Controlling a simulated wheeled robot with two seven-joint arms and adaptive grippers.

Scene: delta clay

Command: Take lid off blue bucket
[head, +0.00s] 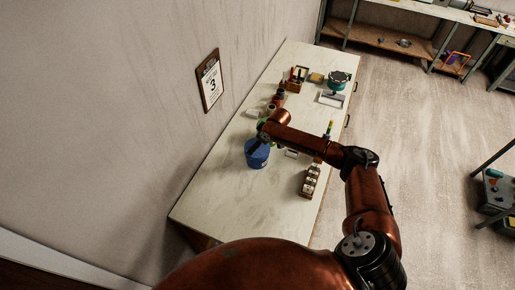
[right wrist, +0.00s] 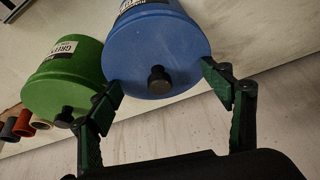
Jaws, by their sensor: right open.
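The blue bucket (head: 257,157) stands on the workbench in the head view, partly under my right gripper (head: 261,139). In the right wrist view, its blue lid (right wrist: 185,50) is on the blue bucket (right wrist: 135,8) and faces the camera, with a black knob (right wrist: 159,79) in the middle. My right gripper (right wrist: 163,80) is open in that view, its fingers apart on either side of the knob. I see no contact with the knob. My left gripper is not in view.
A green bucket (right wrist: 62,75) with a black knob stands close beside the blue one, near a gripper finger. A wooden rack (head: 311,181) sits near the bench's edge. Tools and containers fill the far end. The near part of the workbench (head: 215,195) is clear.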

